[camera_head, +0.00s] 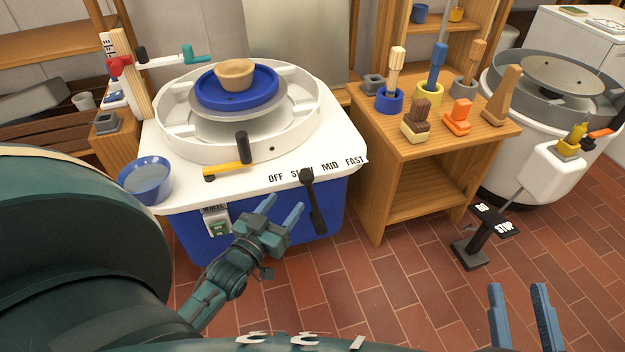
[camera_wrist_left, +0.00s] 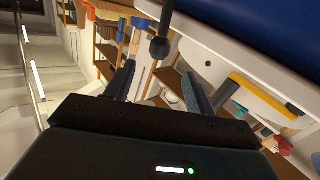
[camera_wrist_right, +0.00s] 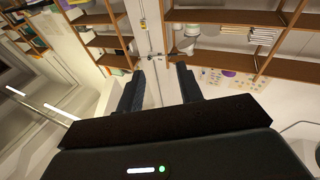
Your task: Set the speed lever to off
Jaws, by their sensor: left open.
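The speed lever (camera_head: 314,205) is a black bar on the front of the blue-and-white wheel housing. In the left wrist view a black rod with a round end (camera_wrist_left: 160,45), likely this lever, shows ahead of the open fingers (camera_wrist_left: 158,85). My right gripper (camera_head: 518,290) is open and empty over the brick floor, far from the lever.
A yellow bar with a black handle (camera_head: 230,168) and a blue water bowl (camera_head: 146,182) are on top. A wooden tool stand (camera_head: 378,130) and a STOP pedal (camera_head: 485,222) stand to the right.

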